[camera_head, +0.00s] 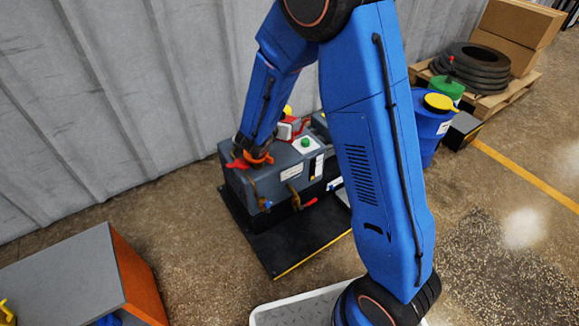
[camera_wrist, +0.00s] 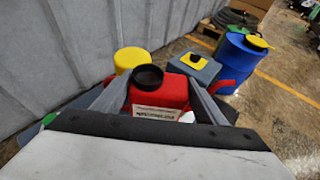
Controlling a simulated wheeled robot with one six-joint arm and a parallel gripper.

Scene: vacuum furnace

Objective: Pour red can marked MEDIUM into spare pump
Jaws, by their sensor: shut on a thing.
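My gripper (camera_wrist: 160,98) is shut on a red can (camera_wrist: 172,92), with one grey finger on each side. The can has a round black mouth or cap at its top and a white label; the lettering is too small to read. In the head view the red can (camera_head: 288,130) shows partly beside my wrist, over the back of a grey pump-like unit (camera_head: 285,172). That unit has a green button on a white plate, brown fittings and a red handle on its front. I cannot tell whether it is the spare pump. No liquid is visible.
Behind the can are a yellow-capped container (camera_wrist: 131,59) and a grey one with a yellow cap (camera_wrist: 196,66). A corrugated wall (camera_head: 110,90) closes the back.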

